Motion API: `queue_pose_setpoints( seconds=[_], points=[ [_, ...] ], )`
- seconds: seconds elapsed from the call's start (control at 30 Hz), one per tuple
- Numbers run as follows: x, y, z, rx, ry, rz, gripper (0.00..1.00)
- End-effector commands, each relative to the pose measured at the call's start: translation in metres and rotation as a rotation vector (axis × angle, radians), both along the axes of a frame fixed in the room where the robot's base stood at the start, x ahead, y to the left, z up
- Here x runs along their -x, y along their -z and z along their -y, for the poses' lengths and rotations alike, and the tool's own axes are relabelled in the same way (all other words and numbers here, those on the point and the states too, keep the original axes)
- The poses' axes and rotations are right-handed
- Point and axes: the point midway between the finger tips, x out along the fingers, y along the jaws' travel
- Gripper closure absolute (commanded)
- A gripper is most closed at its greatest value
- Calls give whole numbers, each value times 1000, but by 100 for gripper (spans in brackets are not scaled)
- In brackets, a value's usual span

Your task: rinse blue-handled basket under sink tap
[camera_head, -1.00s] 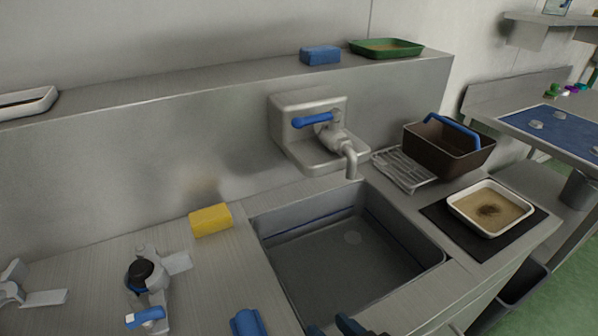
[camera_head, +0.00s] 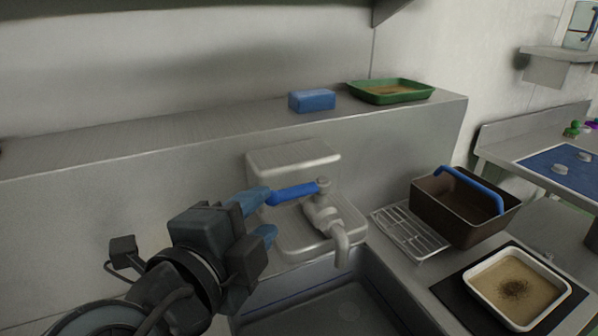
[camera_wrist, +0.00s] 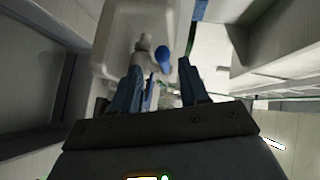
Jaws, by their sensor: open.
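The brown basket with a blue handle (camera_head: 452,212) stands upright to the right of the sink, partly beside a grey drain rack (camera_head: 409,231). The steel tap (camera_head: 327,217) has a blue lever (camera_head: 293,193) pointing left and its spout over the sink (camera_head: 335,309). I see no water at the spout. My gripper (camera_head: 257,218) is open and empty, its blue fingertips close to the lever's left end; I cannot tell whether they touch it. In the wrist view the blue lever (camera_wrist: 163,58) shows between my fingers (camera_wrist: 160,85). The basket's inside is mostly hidden.
A white tray (camera_head: 479,295) with brown contents sits on a dark mat at the right. A blue block (camera_head: 312,100) and a green tray (camera_head: 390,91) stand on the ledge behind. A side table with a blue mat (camera_head: 566,168) is at far right.

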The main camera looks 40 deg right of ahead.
Motion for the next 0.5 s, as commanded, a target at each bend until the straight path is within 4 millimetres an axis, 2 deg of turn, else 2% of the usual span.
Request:
queue_pose_setpoints(
  seconds=[0.17,0.5],
  points=[
    [-3,-3,6,-17,22,20,56],
    [-29,7,47,-15,19,18,56]
  ],
)
